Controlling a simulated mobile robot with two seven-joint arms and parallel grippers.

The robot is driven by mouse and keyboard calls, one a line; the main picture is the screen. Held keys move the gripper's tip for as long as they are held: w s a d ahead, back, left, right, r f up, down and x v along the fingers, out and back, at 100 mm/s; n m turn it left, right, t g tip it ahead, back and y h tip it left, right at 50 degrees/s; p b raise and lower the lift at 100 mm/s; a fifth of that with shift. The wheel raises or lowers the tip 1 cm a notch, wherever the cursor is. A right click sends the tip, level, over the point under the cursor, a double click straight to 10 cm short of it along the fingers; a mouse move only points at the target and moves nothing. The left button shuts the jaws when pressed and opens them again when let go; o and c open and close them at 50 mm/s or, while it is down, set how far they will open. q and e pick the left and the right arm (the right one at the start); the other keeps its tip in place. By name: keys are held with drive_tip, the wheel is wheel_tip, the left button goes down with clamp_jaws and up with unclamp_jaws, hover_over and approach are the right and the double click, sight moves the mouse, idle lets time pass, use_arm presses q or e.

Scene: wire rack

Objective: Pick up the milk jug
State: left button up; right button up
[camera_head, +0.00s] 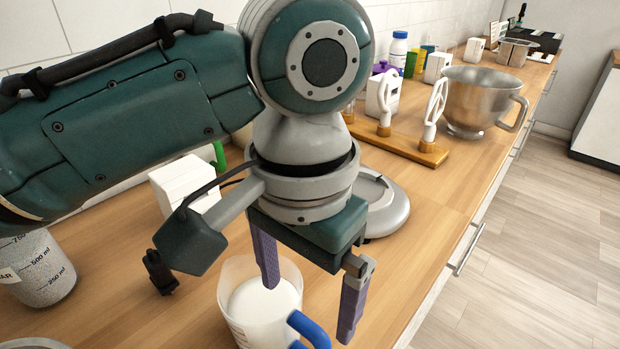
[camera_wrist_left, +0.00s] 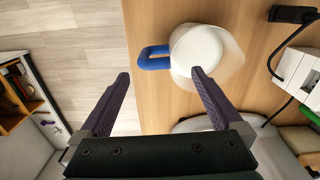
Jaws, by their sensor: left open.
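The milk jug (camera_head: 240,312) is a clear jug of white milk with a blue handle (camera_head: 310,328). It stands upright on the wooden counter at the bottom of the head view. My left gripper (camera_head: 308,308) is open, with purple fingers pointing down, above and beside the jug's handle side. In the left wrist view, the blue handle (camera_wrist_left: 150,58) lies ahead of the gap between the fingertips (camera_wrist_left: 160,73). The jug (camera_wrist_left: 205,55) lies mostly ahead of the right-hand finger. No contact can be made out. My right gripper is in neither view.
A measuring container (camera_head: 42,268) stands at the left. A white box (camera_head: 184,185) and a grey round-topped appliance (camera_head: 385,210) are behind the gripper. A wooden stand with whisks (camera_head: 405,146) and a metal bowl (camera_head: 470,98) are farther back. The counter's front edge is at right.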

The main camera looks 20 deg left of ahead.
use_arm(q)
drive_tip(key=f, duration=0.8)
drive_tip(key=shift+s+d+f+b, duration=0.35)
drive_tip(key=shift+s+f, duration=0.05)
drive_tip(key=shift+f, duration=0.55)
clamp_jaws()
drive_tip(key=shift+r, duration=0.1)
